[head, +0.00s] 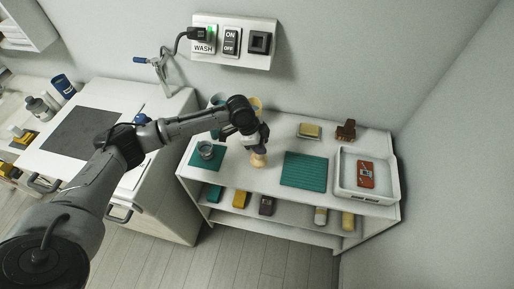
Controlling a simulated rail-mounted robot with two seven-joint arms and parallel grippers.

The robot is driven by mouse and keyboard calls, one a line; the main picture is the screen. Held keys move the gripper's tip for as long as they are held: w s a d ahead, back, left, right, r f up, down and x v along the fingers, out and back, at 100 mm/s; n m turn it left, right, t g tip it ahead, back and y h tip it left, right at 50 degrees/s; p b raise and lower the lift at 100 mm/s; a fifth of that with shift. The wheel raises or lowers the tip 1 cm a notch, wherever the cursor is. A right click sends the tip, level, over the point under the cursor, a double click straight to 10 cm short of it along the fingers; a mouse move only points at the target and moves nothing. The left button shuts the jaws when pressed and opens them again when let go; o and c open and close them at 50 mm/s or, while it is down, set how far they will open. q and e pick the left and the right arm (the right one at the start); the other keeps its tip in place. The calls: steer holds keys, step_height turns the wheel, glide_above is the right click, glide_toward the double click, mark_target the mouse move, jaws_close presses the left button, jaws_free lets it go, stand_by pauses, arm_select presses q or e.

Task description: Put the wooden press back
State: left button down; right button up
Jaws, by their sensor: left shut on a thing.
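The wooden press (259,160), a small pale tan knob-like piece, shows just under my left gripper (258,150). My left gripper points down over the white shelf unit's top (268,179) and is shut on the press, partly hiding its upper part. The press is between two teal mats, left of the larger ribbed one (305,169). I cannot tell whether its base touches the top. My right gripper is not in view.
A glass (206,150) stands on the smaller teal mat (203,164). Behind are a yellowish block on a dish (309,131) and a brown wooden object (346,130). A white tray (347,188) holds a red item (366,174). Cups stand partly hidden behind my arm.

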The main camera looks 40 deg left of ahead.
arm_select(q)
steer(key=shift+a+f, duration=0.5)
steer(key=shift+a, duration=0.3)
steer(key=shift+s+f+p, duration=0.1)
steer(key=shift+f+p, duration=0.8)
steer(key=shift+f, duration=0.85)
steer(key=shift+f, duration=0.3)
steer(key=c, duration=0.7)
jaws_free()
steer(key=shift+c, duration=0.2)
